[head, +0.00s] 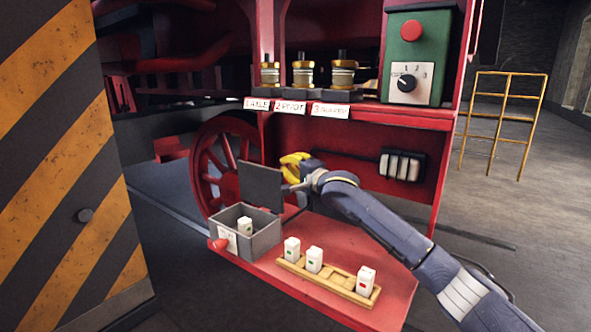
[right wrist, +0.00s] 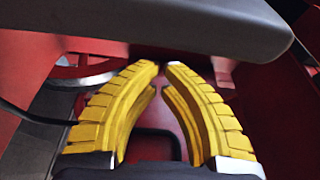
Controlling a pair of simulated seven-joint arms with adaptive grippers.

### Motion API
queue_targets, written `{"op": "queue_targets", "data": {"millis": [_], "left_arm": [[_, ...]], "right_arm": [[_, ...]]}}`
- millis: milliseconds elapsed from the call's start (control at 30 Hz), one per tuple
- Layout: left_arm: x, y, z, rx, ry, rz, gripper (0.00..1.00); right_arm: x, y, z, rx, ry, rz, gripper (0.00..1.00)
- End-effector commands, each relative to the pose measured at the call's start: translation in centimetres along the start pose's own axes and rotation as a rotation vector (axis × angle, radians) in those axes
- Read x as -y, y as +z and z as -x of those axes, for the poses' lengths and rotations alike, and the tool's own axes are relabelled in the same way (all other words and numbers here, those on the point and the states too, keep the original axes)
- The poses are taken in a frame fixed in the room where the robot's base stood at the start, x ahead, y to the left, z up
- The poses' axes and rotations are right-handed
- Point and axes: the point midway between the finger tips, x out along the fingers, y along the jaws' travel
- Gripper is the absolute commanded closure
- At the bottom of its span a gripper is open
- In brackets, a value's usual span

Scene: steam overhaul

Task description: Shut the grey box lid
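The grey box (head: 262,239) stands open on the red shelf. Its dark grey lid (head: 260,187) stands up, tilted slightly back, at the box's rear edge. A white block with a green mark (head: 245,226) shows inside. My right gripper (head: 290,162) has yellow fingers and is just behind and right of the lid's upper edge; I cannot tell whether it touches the lid. In the right wrist view its fingertips (right wrist: 161,65) are drawn together with nothing visible between them. My left gripper is not in view.
A wooden rack (head: 328,280) holding several white blocks lies right of the box. The red shelf (head: 390,307) has bare room at its front right. A spoked red wheel (head: 222,165) stands behind the box. A striped panel (head: 60,160) fills the left.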

Motion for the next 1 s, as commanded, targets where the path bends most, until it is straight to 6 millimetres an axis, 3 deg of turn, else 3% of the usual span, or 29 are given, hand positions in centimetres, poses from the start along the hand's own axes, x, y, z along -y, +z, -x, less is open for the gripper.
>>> {"op": "queue_targets", "data": {"millis": [200,600,1000], "left_arm": [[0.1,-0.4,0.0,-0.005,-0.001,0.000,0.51],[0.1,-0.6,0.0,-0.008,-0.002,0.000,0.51],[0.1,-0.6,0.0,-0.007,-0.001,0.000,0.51]], "right_arm": [[0.0,0.0,-2.0,-0.001,0.000,0.002,1.00],[-0.1,3.2,-0.6,0.000,0.000,0.001,1.00],[0.0,3.8,-0.4,-0.001,0.000,0.000,1.00]]}}
